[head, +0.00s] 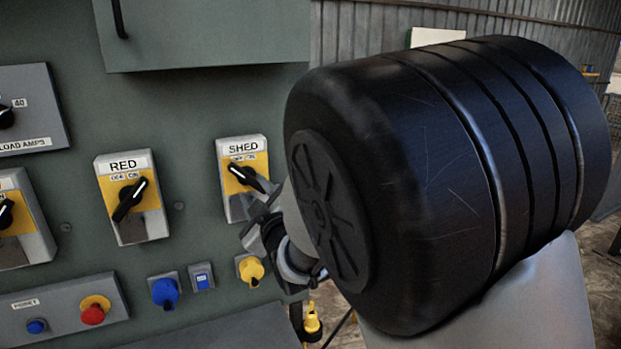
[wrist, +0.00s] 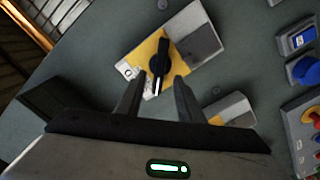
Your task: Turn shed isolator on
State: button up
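The SHED isolator is a grey box with a yellow plate (head: 234,184) and a black rotary knob (head: 246,177) on the green panel. In the head view the knob's white-marked end points up and left, toward the left label. In the wrist view the knob (wrist: 159,62) stands out from the yellow plate, its white mark toward the gripper. My gripper (wrist: 156,84) is open, with one finger on each side of the knob's near end; I cannot tell whether they touch it. In the head view my gripper (head: 262,208) is at the box's lower right, partly hiding it.
The RED isolator (head: 127,196) is to the left, its knob pointing up and right. A green cabinet (head: 200,35) juts out above.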

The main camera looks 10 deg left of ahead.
aim_at(249, 181)
jog(key=x, duration=0.5)
jog(key=shift+w, duration=0.2)
grip_shut()
